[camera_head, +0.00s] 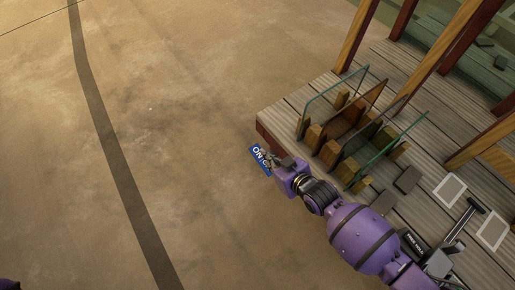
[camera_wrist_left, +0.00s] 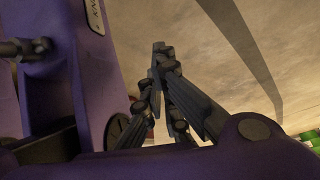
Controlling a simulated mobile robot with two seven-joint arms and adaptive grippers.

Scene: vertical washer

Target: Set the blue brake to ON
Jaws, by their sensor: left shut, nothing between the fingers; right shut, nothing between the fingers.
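The blue brake (camera_head: 257,157) shows in the head view as a small blue plate with white "ON" lettering, at the left corner of the wooden platform. My right gripper (camera_head: 268,160) is right at it, over its right part, and hides some of it. I cannot tell whether they touch. The right gripper's fingers are small and dark here, shut with nothing seen between them. My left gripper (camera_wrist_left: 160,62) shows in the left wrist view, its dark fingers closed together at the tips and empty. No brake shows in that view.
A plank platform (camera_head: 290,112) carries wooden slotted blocks with upright glass and brown panels (camera_head: 350,115). Wooden posts (camera_head: 356,38) rise behind. A dark lever with a labelled base (camera_head: 415,243) stands at lower right. Bare floor (camera_head: 170,120) lies open on the left.

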